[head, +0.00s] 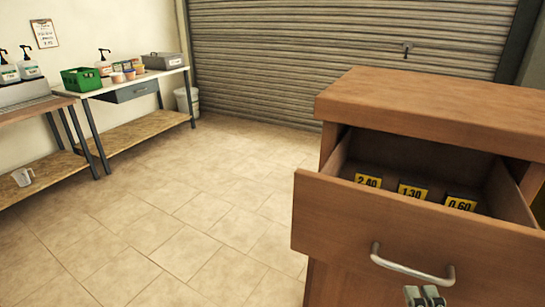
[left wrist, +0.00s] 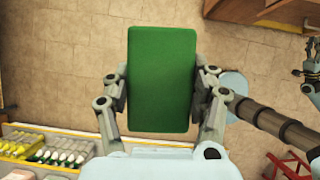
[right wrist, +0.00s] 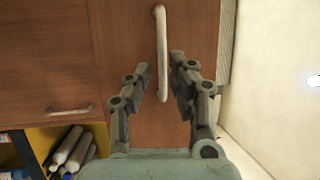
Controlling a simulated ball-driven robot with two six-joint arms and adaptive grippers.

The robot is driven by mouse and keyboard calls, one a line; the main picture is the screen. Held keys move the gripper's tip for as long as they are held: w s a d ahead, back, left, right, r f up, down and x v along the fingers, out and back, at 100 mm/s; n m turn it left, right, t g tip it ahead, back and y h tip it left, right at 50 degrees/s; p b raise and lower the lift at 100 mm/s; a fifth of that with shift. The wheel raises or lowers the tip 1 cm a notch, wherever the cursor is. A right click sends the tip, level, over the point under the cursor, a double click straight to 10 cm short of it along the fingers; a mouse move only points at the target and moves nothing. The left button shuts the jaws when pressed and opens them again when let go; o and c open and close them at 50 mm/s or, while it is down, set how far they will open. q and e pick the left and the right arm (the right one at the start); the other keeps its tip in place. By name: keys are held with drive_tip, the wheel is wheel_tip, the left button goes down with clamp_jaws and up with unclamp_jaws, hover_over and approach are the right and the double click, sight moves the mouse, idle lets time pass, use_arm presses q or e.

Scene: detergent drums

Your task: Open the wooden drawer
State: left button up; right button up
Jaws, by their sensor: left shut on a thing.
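The wooden drawer (head: 370,225) is pulled out from the wooden cabinet (head: 440,105) at the right of the head view. Its inside shows several yellow price tags, reading 2.40, 1.30 and 0.60. The metal drawer handle (head: 412,268) is on its front and also shows in the right wrist view (right wrist: 160,40). My right gripper (head: 425,296) is just below the handle in the head view; in the right wrist view its partly spread fingers (right wrist: 161,75) are on either side of the handle. My left gripper (left wrist: 162,90) is shut on a green block (left wrist: 162,65), away from the drawer.
A second handle (right wrist: 68,110) and a shelf with bottles (right wrist: 72,150) show below left in the right wrist view. Side tables (head: 150,78) with a green crate (head: 80,80) stand along the left wall. The tiled floor (head: 200,200) between is clear.

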drive_tip(key=d+v, duration=0.1)
drive_tip(key=v, duration=0.5)
drive_tip(key=shift+a, duration=0.5)
drive_tip(key=shift+s, duration=0.1)
